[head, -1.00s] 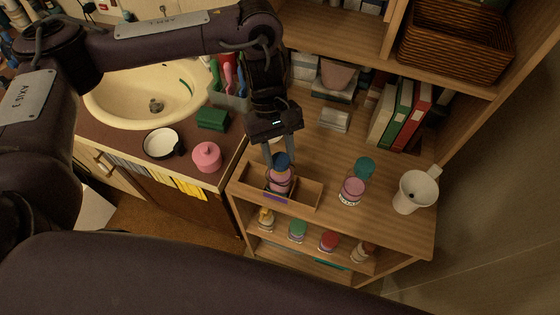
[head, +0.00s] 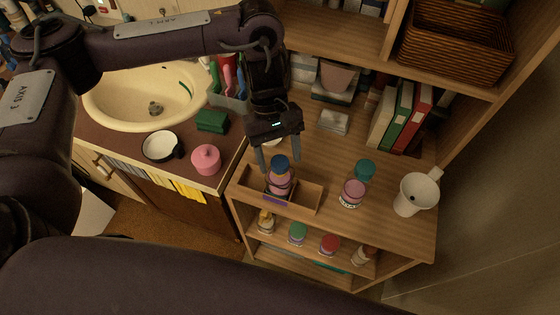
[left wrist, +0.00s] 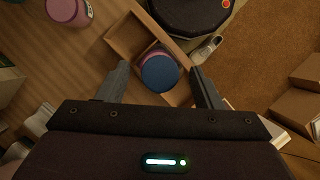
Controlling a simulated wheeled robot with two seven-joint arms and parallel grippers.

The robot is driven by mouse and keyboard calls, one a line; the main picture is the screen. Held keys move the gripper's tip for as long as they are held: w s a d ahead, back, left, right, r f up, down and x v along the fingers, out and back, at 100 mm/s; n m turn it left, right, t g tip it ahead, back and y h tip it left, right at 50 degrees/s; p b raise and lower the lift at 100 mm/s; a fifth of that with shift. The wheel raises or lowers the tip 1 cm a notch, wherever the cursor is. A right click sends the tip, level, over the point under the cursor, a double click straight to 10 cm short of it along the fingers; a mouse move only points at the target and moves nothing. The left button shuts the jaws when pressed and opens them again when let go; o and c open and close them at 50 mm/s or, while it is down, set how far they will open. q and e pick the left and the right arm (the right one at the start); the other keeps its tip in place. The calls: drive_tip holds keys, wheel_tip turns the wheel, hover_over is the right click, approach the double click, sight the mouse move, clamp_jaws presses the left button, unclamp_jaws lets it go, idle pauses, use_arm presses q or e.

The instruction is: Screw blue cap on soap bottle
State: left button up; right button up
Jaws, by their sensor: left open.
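The soap bottle (head: 279,185) is pink and stands in a compartment of a small wooden tray (head: 309,195) on the shelf top. The blue cap (head: 280,163) sits on top of the bottle; whether it is threaded down cannot be told. In the left wrist view the cap (left wrist: 160,73) hides most of the bottle (left wrist: 157,53). My left gripper (head: 281,169) points down over the bottle. Its fingers are open, one on each side of the cap, with visible gaps in the left wrist view. My right gripper is not in view.
A second pink bottle (head: 352,193) and a teal item (head: 365,170) stand right of the tray, with a white mug (head: 414,192) farther right. Several bottles line the shelf below. A sink (head: 150,95) and a pink jar (head: 206,158) are at left.

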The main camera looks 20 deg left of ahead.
use_arm(q)
drive_tip(key=b+v, duration=0.1)
drive_tip(key=v, duration=0.6)
drive_tip(key=shift+r+b, duration=0.35)
drive_tip(key=shift+w+a, duration=0.1)
drive_tip(key=shift+c, duration=0.2)
idle(0.4)
